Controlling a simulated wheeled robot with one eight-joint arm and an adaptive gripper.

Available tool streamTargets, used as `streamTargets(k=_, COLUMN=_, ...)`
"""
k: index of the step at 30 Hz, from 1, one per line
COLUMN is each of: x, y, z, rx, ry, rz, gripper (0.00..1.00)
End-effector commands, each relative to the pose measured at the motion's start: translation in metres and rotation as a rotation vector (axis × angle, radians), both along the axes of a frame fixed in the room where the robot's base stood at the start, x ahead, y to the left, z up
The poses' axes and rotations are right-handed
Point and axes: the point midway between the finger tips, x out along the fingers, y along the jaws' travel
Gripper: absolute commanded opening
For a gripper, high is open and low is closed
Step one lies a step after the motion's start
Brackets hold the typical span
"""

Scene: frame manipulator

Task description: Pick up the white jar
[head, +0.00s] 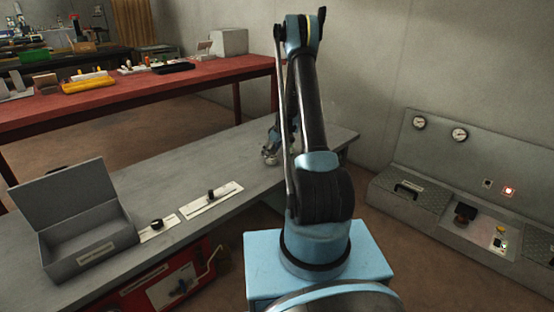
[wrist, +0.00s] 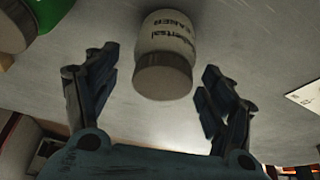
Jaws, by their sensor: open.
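The white jar (wrist: 166,40) with dark lettering and a grey-brown lid (wrist: 163,77) is at the top centre of the wrist view. It lies ahead of my gripper (wrist: 160,85), roughly centred between the two spread dark fingers. The fingers are open, and a gap shows on each side of the jar; neither touches it. In the head view my gripper (head: 271,146) is low over the grey table, partly hidden by my arm, and the jar cannot be made out clearly there.
A green object (wrist: 50,12) shows at the wrist view's upper left. The grey table (head: 215,160) holds an open grey box (head: 90,255) and a white slider plate (head: 222,200) at left. A red table (head: 130,95) stands behind; a grey console (head: 440,205) is at right.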

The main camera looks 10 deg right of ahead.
Motion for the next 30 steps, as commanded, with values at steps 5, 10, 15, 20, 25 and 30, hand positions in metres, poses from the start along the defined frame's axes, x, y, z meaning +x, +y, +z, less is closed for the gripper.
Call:
streamTargets(k=5, x=0.005, y=0.006, z=-0.022, rx=0.0, ry=0.0, rz=0.0, gripper=0.75)
streamTargets(k=10, x=0.008, y=0.009, z=-0.033, rx=0.0, ry=0.0, rz=-0.001, gripper=0.75)
streamTargets(k=15, x=0.008, y=0.009, z=-0.033, rx=0.0, ry=0.0, rz=0.0, gripper=0.75)
streamTargets(k=20, x=0.008, y=0.009, z=-0.033, rx=0.0, ry=0.0, rz=0.0, gripper=0.46)
streamTargets(k=25, x=0.008, y=0.009, z=-0.033, rx=0.0, ry=0.0, rz=0.0, gripper=0.2)
streamTargets(k=30, x=0.008, y=0.009, z=-0.033, rx=0.0, ry=0.0, rz=0.0, gripper=0.2)
